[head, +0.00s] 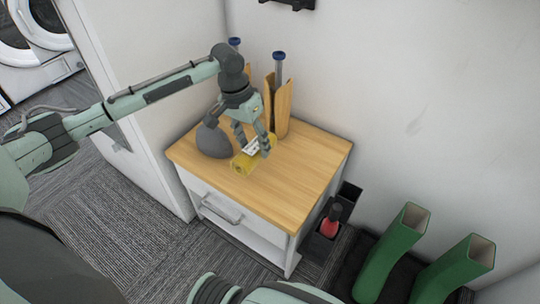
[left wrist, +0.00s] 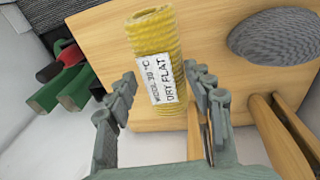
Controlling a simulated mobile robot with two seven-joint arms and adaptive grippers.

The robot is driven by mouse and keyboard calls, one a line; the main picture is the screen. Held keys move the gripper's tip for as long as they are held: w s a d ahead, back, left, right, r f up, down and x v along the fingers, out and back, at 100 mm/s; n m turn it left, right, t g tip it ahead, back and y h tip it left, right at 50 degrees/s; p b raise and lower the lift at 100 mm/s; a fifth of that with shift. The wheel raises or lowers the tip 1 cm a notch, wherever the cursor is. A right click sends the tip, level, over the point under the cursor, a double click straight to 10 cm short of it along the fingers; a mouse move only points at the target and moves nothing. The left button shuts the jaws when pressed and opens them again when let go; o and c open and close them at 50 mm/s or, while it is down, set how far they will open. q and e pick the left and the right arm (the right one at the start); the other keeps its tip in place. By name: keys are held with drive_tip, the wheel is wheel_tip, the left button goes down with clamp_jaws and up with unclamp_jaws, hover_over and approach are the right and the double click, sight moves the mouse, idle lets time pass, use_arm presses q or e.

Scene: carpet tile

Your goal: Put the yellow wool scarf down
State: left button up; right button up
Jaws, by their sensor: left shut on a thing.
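The yellow wool scarf (head: 243,163) is a rolled, ribbed yellow bundle at the top of the wooden cabinet (head: 295,185). In the left wrist view the scarf (left wrist: 160,38) carries a white label reading "WOOL 30 °C DRY FLAT". My left gripper (head: 252,143) points down over the cabinet top, shut on the scarf, with its fingers on either side of the roll. I cannot tell whether the scarf touches the wood. Part of it is hidden by the fingers. My right gripper is not in view.
A grey rounded object (head: 212,140) stands left of the scarf. Wooden boot-tree-like pieces (head: 283,105) with blue knobs stand behind the gripper. Green boots (head: 390,255) and a dark holder with a red item (head: 330,224) are right of the cabinet. The cabinet top's right side is clear.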

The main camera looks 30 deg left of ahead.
sight(271, 156)
use_arm(q)
drive_tip(key=w+d+f, duration=0.3)
drive_tip(key=shift+w+d, duration=0.2)
drive_tip(key=shift+d, duration=0.1)
wheel_tip(271, 156, down, 4)
drive_tip(key=shift+r+b, duration=0.1)
drive_tip(key=shift+b, duration=0.3)
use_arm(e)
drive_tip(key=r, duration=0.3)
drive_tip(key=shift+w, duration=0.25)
use_arm(q)
drive_tip(key=o, duration=1.2)
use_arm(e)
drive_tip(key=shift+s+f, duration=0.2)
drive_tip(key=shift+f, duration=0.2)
